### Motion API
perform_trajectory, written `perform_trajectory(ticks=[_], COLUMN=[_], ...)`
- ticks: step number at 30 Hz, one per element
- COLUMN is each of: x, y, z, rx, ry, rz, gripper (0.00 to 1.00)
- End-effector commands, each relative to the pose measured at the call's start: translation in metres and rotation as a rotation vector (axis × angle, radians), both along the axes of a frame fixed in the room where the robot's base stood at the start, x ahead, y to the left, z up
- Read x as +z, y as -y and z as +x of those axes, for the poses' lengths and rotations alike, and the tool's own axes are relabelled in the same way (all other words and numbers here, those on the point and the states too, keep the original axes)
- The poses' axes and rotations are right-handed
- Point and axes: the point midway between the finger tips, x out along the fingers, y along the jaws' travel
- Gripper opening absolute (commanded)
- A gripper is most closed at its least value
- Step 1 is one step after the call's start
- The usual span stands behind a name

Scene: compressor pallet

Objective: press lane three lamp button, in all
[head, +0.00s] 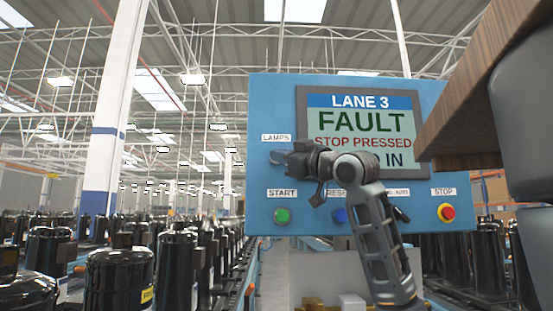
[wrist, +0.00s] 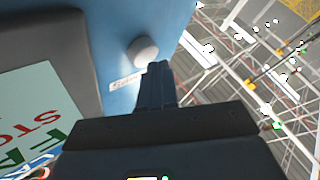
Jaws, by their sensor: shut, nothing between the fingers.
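The blue lane 3 panel (head: 262,110) stands ahead, with a LAMPS label (head: 276,138) at its upper left. The lamp button, a pale round knob (wrist: 143,50), shows in the wrist view beside its label (wrist: 127,82). In the head view my gripper covers most or all of it. My gripper (head: 277,157) is shut and empty, pointing at the spot just below the LAMPS label. In the wrist view the closed fingertips (wrist: 158,68) are at the knob's lower right edge; I cannot tell whether they touch it.
The screen (head: 360,125) reads LANE 3, FAULT, STOP PRESSED, its last line partly hidden. Below are a green START button (head: 282,215), a blue button (head: 340,215) and a red STOP button (head: 446,212). Black compressors (head: 120,280) line the left. A wooden board (head: 470,90) juts in at right.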

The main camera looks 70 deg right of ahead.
Motion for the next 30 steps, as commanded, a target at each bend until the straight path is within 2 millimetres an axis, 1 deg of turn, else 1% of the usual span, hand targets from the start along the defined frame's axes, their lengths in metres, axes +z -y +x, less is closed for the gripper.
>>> perform_trajectory(ticks=[30], x=[-0.0001], y=[0.0099], z=[0.0038], rx=[0.000], ry=[0.000], rz=[0.001], gripper=[0.00])
